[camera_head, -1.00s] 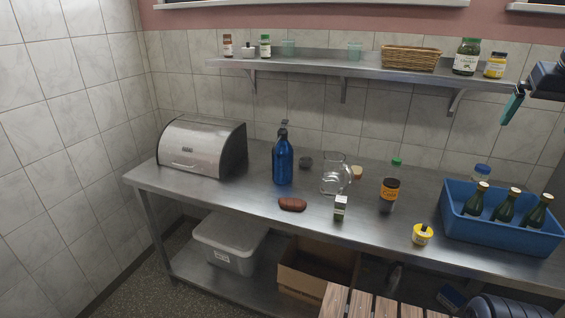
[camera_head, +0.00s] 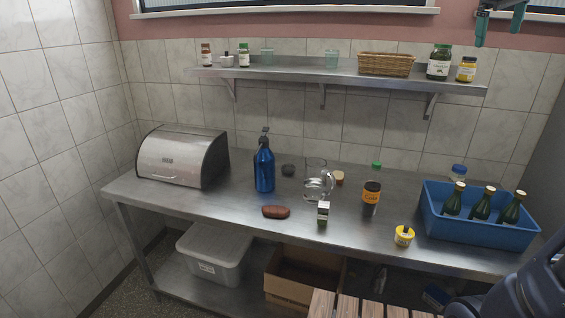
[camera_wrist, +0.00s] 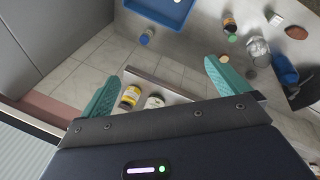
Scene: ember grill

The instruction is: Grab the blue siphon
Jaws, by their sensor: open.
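The blue siphon (camera_head: 264,171) stands upright on the steel counter (camera_head: 230,205), right of the bread box, with a dark nozzle head on top. In the wrist view a blue bottle, apparently the siphon (camera_wrist: 285,70), shows at the right edge, partly cut off. My gripper (camera_head: 500,28) is at the top right of the head view, high above the blue crate and far from the siphon. In the wrist view its two teal fingers (camera_wrist: 165,88) are spread wide with nothing held between them.
Close to the siphon are a brown sausage-like item (camera_head: 276,212), a dark small jar (camera_head: 288,170) and a glass jug (camera_head: 318,180). A bread box (camera_head: 183,157) stands left. A blue crate (camera_head: 480,230) with bottles stands right. The wall shelf (camera_head: 300,74) overhangs behind.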

